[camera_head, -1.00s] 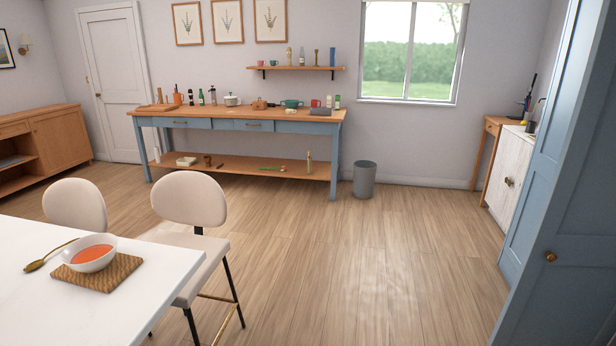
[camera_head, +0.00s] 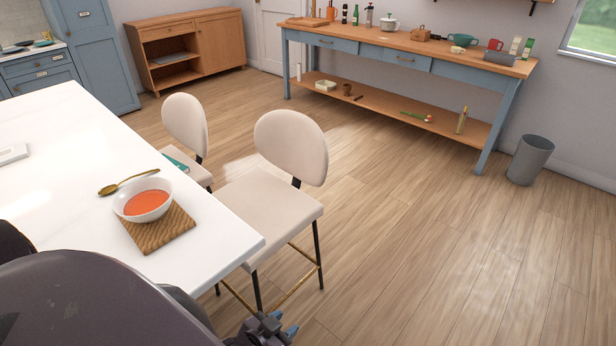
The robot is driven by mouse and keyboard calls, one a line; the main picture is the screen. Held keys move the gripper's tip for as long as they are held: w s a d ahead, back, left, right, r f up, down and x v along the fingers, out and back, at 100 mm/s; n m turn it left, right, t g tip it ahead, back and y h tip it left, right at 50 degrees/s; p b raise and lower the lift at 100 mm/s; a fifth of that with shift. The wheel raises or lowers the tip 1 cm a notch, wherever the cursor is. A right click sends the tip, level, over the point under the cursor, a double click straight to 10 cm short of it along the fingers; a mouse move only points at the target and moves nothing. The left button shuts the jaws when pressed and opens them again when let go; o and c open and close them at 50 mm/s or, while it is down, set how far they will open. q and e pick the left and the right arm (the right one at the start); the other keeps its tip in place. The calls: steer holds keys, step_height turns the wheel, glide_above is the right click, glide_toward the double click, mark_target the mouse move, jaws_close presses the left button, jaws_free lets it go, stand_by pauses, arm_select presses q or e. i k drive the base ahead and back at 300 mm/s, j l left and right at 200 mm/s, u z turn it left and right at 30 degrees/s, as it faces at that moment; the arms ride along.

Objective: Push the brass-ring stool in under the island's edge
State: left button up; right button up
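The stool with brass foot bars (camera_head: 268,212) has a cream seat, a rounded back and black legs. It stands at the right side of the white island (camera_head: 75,150). Its seat's left part is hidden by the island's edge, and its back stands clear to the right. A second cream stool (camera_head: 186,125) stands behind it, with a teal item (camera_head: 178,157) on its seat. My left gripper (camera_head: 285,323) is low at the bottom edge, below the near stool and apart from it. Its two blue-grey fingertips look apart, with nothing between them. My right gripper is out of view.
A blue workbench (camera_head: 400,62) and a grey bin (camera_head: 529,160) stand by the wall. The wooden floor (camera_head: 430,250) right of the stools is clear.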

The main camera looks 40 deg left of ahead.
mark_target(278, 210)
steer(key=i, duration=2.7)
steer(key=i+u, duration=0.25)
steer(key=i, duration=0.25)
steer(key=i+l+u, duration=0.25)
steer(key=i, duration=0.2)
steer(key=u, duration=3.5)
